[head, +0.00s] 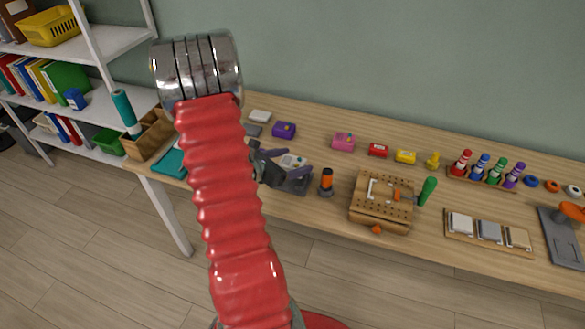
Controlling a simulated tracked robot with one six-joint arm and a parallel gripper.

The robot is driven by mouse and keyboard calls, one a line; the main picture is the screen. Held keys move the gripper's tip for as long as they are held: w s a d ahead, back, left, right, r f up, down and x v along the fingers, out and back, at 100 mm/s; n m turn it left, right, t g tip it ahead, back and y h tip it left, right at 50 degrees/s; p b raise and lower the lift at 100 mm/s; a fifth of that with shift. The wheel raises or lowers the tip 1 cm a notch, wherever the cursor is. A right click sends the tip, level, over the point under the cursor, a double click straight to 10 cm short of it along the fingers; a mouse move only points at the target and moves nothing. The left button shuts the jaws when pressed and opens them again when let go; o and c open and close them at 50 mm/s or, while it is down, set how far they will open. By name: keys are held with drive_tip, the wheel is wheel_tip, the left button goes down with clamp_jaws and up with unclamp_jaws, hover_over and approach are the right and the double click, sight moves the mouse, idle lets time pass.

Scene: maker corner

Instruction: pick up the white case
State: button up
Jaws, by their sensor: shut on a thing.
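My gripper (296,163) is over the table's front left part, partly hidden by my red arm. A finger and the wrist hide part of the case. It shows just above or against a grey tray-like thing (298,186); I cannot tell whether they touch.
An orange-and-black cylinder (327,181) and a wooden pegboard block (381,203) stand close on the right. A purple case (284,130) and a pink case (343,142) are behind. A wooden box (148,134) is at the left.

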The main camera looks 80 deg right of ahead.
sight(292, 162)
drive_tip(key=shift+r, duration=2.65)
drive_tip(key=shift+w, duration=0.15)
